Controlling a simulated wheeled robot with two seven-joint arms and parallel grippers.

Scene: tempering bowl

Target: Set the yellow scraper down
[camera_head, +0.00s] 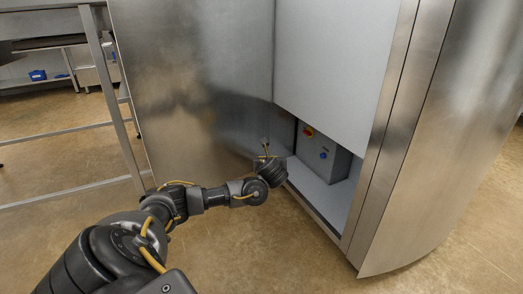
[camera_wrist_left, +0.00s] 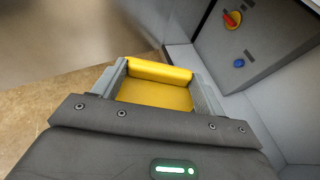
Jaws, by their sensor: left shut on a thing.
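My left gripper (camera_wrist_left: 160,92) is shut on the yellow scraper (camera_wrist_left: 158,94), which shows between its two grey fingers in the left wrist view. In the head view my left arm reaches from the lower left to the opening of a steel cabinet (camera_head: 340,60). The wrist view shows the scraper beside the light inner wall and floor of the cabinet. I cannot tell whether it touches them. My right gripper is not in view.
A grey box (camera_head: 322,155) with a red-and-yellow switch and a blue knob stands inside the cabinet's low opening. A steel panel (camera_head: 200,80) stands left of the opening. A metal frame (camera_head: 105,80) is at the left. Brown floor (camera_head: 330,270) is clear in front.

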